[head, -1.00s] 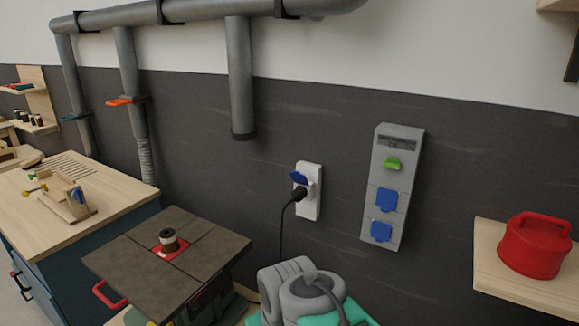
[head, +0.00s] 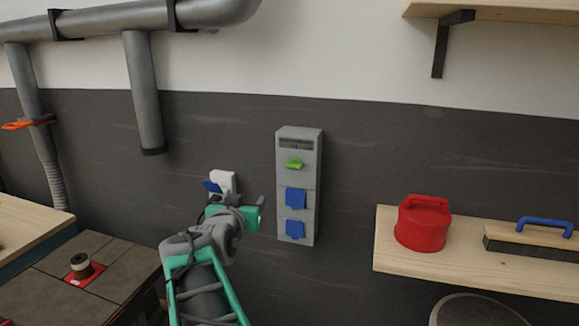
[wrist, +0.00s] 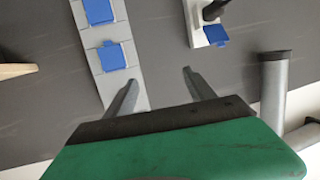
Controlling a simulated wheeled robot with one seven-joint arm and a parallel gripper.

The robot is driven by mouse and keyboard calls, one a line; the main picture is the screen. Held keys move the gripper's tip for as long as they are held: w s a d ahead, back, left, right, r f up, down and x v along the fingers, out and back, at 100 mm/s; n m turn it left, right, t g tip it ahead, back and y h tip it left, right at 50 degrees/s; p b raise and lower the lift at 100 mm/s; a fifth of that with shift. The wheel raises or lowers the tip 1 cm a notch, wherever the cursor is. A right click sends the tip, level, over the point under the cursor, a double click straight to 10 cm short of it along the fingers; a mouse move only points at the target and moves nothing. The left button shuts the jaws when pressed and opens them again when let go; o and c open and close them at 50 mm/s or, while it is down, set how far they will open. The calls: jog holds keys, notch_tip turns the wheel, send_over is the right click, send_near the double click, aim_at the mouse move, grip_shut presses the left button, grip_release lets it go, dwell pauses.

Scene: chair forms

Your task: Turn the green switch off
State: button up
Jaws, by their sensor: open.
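The green switch (head: 295,163) is a small knob near the top of a tall grey box (head: 284,146) on the dark wall in the head view. Below it on the box are two blue socket covers (head: 295,198). My gripper (head: 261,208) is left of the box's lower half in the head view, apart from the switch. The wrist view shows my gripper (wrist: 158,82) open and empty, its two grey fingers spread. The green switch is not visible in the wrist view.
A white socket (head: 223,180) with a blue flap is left of the box, partly behind my arm. A wooden shelf (head: 395,257) at right holds a red canister (head: 422,225) and a blue-handled brush (head: 540,240). Grey pipes (head: 145,95) run at upper left.

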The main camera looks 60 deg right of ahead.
aim_at(293, 165)
jog(key=s+d+r+m+g+h, duration=0.3)
jog(key=s+d+r+h, duration=0.1)
jog(key=s+d+r, duration=0.3)
jog(key=d+p, duration=0.1)
jog(key=d, duration=0.1)
jog(key=d+f+p, duration=0.1)
jog(key=d, duration=0.1)
jog(key=d+p, duration=0.1)
jog(key=d, duration=0.2)
jog(key=shift+w+f, duration=0.3)
jog(key=shift+w, duration=0.05)
jog(key=shift+c, duration=0.4)
jog(key=c, duration=1.3)
